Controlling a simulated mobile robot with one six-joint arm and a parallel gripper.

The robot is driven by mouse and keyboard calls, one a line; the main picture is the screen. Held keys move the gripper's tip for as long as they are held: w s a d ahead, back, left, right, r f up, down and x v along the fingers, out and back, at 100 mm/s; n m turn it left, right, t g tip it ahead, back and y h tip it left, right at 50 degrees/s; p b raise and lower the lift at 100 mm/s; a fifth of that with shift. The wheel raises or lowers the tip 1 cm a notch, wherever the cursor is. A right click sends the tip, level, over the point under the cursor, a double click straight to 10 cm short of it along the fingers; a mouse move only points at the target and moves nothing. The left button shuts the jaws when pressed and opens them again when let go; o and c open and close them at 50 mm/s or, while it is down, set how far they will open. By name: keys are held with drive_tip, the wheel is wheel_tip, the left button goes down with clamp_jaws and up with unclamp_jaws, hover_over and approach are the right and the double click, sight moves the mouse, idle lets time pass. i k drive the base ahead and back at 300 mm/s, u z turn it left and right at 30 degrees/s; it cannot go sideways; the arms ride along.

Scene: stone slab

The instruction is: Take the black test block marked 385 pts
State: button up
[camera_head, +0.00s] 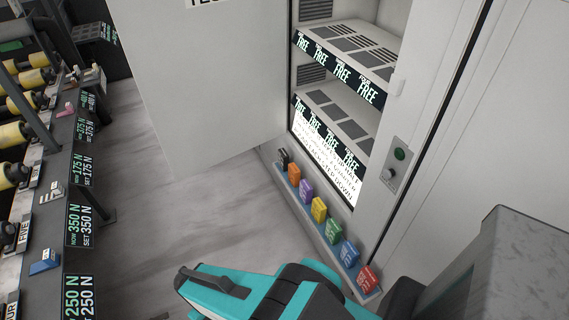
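A small black block (283,156) stands at the far end of a row of coloured blocks on a low grey ledge (314,232) along the foot of a white cabinet. Its marking is too small to read, so I cannot confirm 385 pts. An orange block (294,174) is the nearest neighbour to it, towards me. Teal and black parts of my arm show at the bottom middle, well short of the black block. I cannot make out my gripper's fingertips in this view.
Purple (306,191), yellow (319,209), green (333,231), blue (349,254) and red (367,279) blocks follow along the ledge. The cabinet door (200,90) stands open above clear floor (190,210). Shelves marked FREE (340,72) look empty. A rack (80,190) with N labels lines the left.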

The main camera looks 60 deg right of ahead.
sight(283, 158)
drive_tip(key=i, duration=0.9)
drive_tip(key=u, duration=0.05)
